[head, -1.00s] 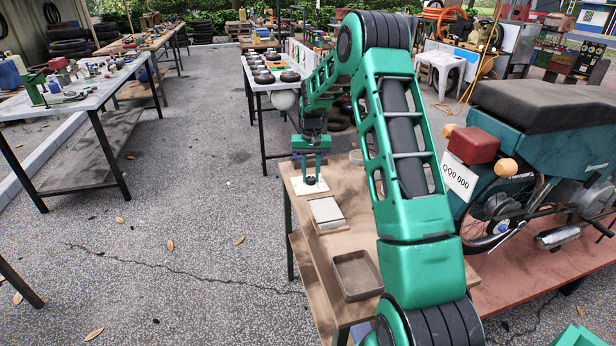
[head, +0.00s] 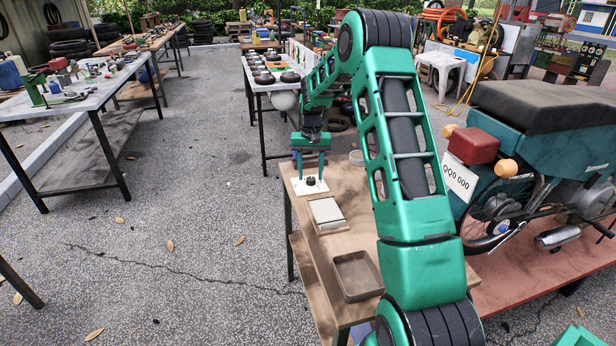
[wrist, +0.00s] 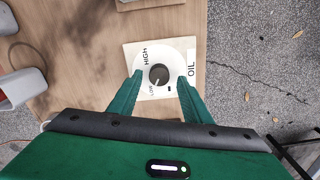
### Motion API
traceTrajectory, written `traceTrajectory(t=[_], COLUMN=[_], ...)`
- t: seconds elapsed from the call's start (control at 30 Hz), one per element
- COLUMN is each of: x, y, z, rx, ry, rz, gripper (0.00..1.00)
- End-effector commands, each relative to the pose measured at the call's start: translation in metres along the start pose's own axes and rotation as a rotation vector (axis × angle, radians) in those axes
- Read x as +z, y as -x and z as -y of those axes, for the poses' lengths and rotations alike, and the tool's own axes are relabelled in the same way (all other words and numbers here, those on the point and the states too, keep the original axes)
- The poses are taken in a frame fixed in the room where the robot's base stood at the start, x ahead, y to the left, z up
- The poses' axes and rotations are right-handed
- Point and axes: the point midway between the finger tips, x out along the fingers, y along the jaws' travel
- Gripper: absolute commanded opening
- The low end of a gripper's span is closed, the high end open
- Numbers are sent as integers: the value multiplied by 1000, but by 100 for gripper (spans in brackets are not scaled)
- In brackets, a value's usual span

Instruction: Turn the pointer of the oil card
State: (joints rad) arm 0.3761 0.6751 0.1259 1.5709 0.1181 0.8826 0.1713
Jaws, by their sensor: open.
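The oil card (wrist: 180,51) is a white square plate lying on a wooden bench, marked OIL, HIGH and LOW. It also shows in the head view (head: 298,190). A dark round knob, the pointer (wrist: 159,75), sits at the centre of its dial. A short pale line on the knob seems to face the LOW side, but it is small. My gripper (wrist: 160,77) is open above the card, with one finger on each side of the knob and a gap to both. In the head view my gripper (head: 310,177) points down, its fingertips just above the card.
On the same bench, a flat grey-white block (head: 326,212) and an open metal tray (head: 357,276) lie nearer to me. A motorcycle (head: 530,150) stands on a reddish platform to the right. Paved ground to the left is free.

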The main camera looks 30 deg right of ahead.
Motion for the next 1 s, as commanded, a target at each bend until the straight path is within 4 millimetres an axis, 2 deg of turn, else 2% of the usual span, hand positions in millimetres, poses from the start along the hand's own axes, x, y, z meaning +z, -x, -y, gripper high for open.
traceTrajectory(t=[0.3,0.5,0.7,1.0], x=[-2,-2,-2,-2], y=[59,86,97,97], z=[1,2,2,2], rx=[0,0,0,0], ry=[1,1,1,1], rz=[-3,-2,-1,0], gripper=[44,44,44,44])
